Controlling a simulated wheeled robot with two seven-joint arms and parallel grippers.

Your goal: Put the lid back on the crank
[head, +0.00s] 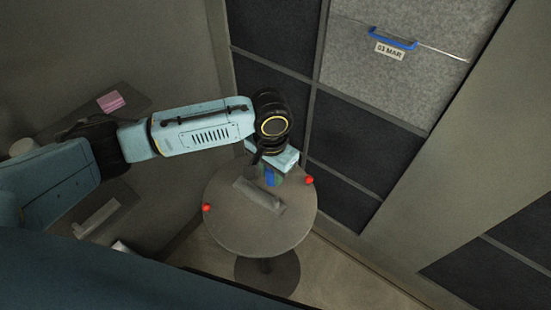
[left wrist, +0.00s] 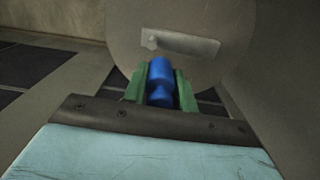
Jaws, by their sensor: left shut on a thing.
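My left gripper (head: 270,176) reaches in from the left and hangs over the back part of the round grey table (head: 240,235). Its green fingers are shut on a blue, rounded piece (left wrist: 160,80), which I take to be the lid. In the head view the blue lid shows only as a small patch under the wrist. The crank, a flat grey bar (left wrist: 183,43), lies on the table beyond the fingertips, with a small raised stub at its left end in the left wrist view. The lid appears apart from the crank. My right gripper is not in view.
Two red balls sit at the table's edge, one left (head: 207,208) and one right (head: 309,180). A wall of dark panels and a grey drawer with a blue handle (head: 393,38) stands close behind. Shelves with a pink pad (head: 111,101) are at left.

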